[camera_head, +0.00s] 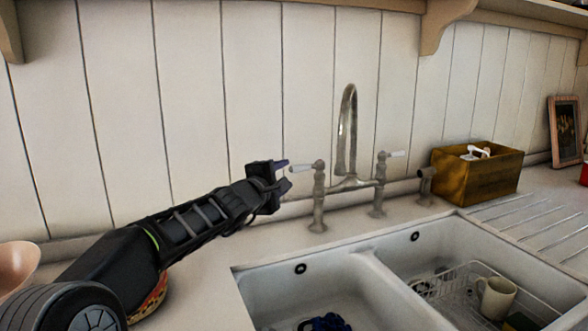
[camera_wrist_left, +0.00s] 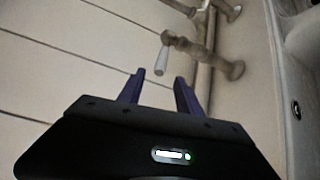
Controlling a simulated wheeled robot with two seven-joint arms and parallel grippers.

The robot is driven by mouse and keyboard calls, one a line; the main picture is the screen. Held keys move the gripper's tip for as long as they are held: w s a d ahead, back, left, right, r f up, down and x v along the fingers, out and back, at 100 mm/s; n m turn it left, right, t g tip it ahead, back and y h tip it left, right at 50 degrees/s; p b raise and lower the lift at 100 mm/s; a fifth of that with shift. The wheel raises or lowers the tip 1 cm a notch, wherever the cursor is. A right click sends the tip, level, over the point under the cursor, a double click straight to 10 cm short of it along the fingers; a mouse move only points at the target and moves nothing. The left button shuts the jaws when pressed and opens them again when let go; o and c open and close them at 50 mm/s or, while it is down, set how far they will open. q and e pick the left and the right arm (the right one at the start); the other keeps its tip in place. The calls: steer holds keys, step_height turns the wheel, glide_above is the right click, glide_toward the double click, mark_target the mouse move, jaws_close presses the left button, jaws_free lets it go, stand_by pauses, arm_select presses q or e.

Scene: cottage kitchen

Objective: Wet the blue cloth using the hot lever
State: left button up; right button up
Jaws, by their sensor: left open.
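The bridge tap (camera_head: 347,150) stands behind a double white sink, its tall spout curving up between two side valves. Its left lever (camera_head: 303,168) has a white handle pointing left, and the right lever (camera_head: 395,154) has a white handle pointing right. I cannot tell any hot or cold marks. My left gripper (camera_head: 287,174) is open and empty, just left of the left lever. In the left wrist view the white handle (camera_wrist_left: 161,62) lies ahead of the fingertips, apart from them. A blue cloth (camera_head: 328,322) lies crumpled in the left basin, partly cut off below. My right gripper is not in view.
The right basin (camera_head: 447,244) holds a wire rack with a cream mug (camera_head: 497,298). A wooden box (camera_head: 476,174) stands right of the tap on the counter. A copper-coloured bowl (camera_head: 16,266) is at far left. The planked wall is close behind the tap.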

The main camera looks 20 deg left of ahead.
mark_target(292, 170)
arm_select(q)
steer(key=w+p, duration=0.3)
steer(key=w, duration=0.3)
steer(key=shift+a+f, duration=0.1)
steer(key=shift+f, duration=0.05)
steer(key=shift+w+f, duration=0.2)
steer(key=shift+w, duration=0.35)
steer(key=shift+c, duration=0.4)
jaws_close()
stand_by(0.4)
